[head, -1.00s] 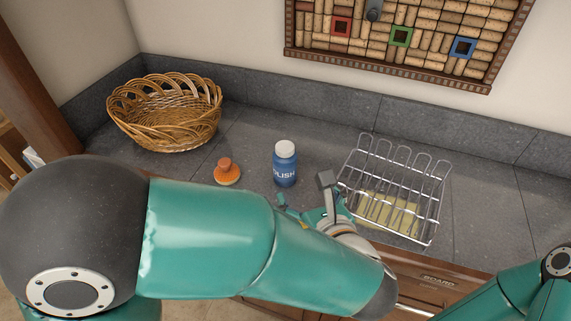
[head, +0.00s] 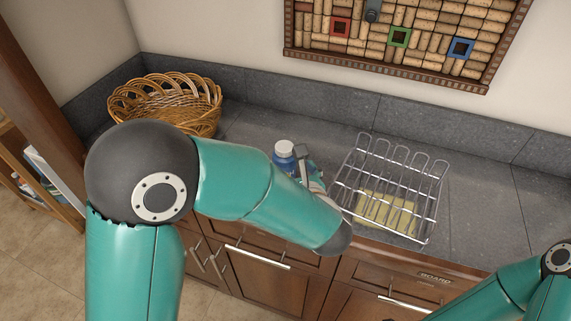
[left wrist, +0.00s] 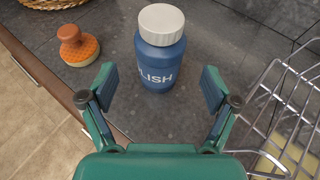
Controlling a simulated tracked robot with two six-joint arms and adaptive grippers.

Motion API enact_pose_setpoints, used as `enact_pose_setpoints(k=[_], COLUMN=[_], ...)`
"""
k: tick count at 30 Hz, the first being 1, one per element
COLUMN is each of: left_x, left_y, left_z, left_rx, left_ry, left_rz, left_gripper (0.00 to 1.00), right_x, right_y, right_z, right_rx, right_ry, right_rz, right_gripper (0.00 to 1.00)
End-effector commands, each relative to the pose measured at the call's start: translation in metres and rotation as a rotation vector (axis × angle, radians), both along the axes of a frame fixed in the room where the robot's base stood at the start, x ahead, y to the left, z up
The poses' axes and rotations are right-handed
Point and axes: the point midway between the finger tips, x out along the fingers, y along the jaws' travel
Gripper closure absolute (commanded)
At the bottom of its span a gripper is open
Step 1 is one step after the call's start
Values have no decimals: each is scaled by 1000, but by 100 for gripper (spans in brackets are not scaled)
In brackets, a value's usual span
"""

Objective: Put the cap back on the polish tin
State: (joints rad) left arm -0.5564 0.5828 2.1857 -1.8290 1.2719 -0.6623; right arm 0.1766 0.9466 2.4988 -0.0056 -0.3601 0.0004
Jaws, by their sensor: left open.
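The polish tin is a blue bottle (head: 284,160) with white lettering, upright on the counter. Its white cap (head: 283,147) sits on top of it. In the left wrist view the tin (left wrist: 158,66) stands straight ahead, with the cap (left wrist: 161,24) on its top; I cannot tell if it is tight. My left gripper (left wrist: 157,88) is open, its two fingers apart on either side of the tin's near side, with nothing held. In the head view the left gripper (head: 304,168) is close by the tin's right side, partly hidden by my arm. My right gripper is out of view.
An orange round-knobbed object (left wrist: 78,46) is to the tin's left in the left wrist view. A wicker basket (head: 165,100) is at the back left. The counter's front edge is close.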

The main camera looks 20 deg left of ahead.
Motion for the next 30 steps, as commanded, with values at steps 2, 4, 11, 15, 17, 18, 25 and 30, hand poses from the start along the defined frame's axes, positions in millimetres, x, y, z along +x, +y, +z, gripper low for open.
enact_pose_setpoints(k=[2,4,11,15,17,18,25,30], left_x=[1,4,29,41,43,43,43,43], left_y=[1,3,21,27,28,29,29,28], left_z=[0,-2,-14,-20,-21,-22,-21,-21], left_rx=[0,0,1,0,-1,1,0,0], left_ry=[0,1,3,2,1,1,0,0], left_rz=[1,2,5,2,0,0,0,0], left_gripper=[12,12,12,12,12,12,12,29], right_x=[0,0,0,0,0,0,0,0], right_y=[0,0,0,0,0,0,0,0], right_z=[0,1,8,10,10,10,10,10], right_rx=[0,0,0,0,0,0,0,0], right_ry=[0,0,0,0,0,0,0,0], right_rz=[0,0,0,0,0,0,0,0], right_gripper=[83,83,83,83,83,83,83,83])
